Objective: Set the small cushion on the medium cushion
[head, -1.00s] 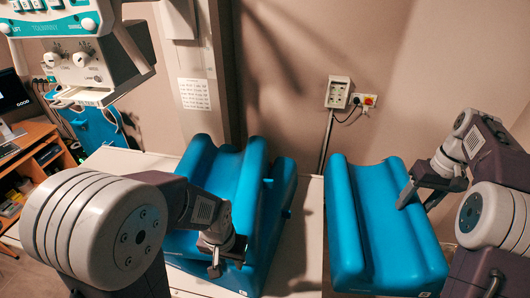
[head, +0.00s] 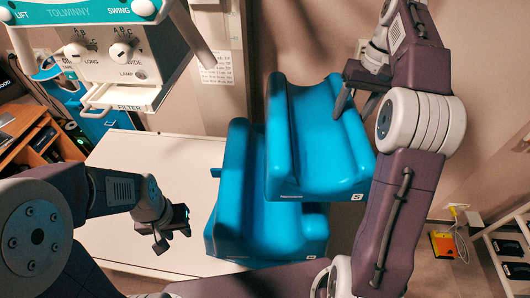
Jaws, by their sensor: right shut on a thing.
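The small cushion (head: 322,145) is blue with a trough along its middle and an "S" label at its front right corner. My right gripper (head: 356,104) is shut on its right raised edge. The medium cushion (head: 235,190) is also blue and lies below and to the left of the small one. The small cushion overlaps the medium cushion's right side and hides part of it. I cannot tell whether the two touch. My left gripper (head: 172,234) is open and empty, left of the medium cushion and apart from it.
The white table (head: 140,165) is clear left of the medium cushion. A white control unit (head: 110,60) hangs at the upper left. A wooden desk (head: 35,135) stands at the far left. A yellow box (head: 443,244) and a white rack (head: 505,245) are at the lower right.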

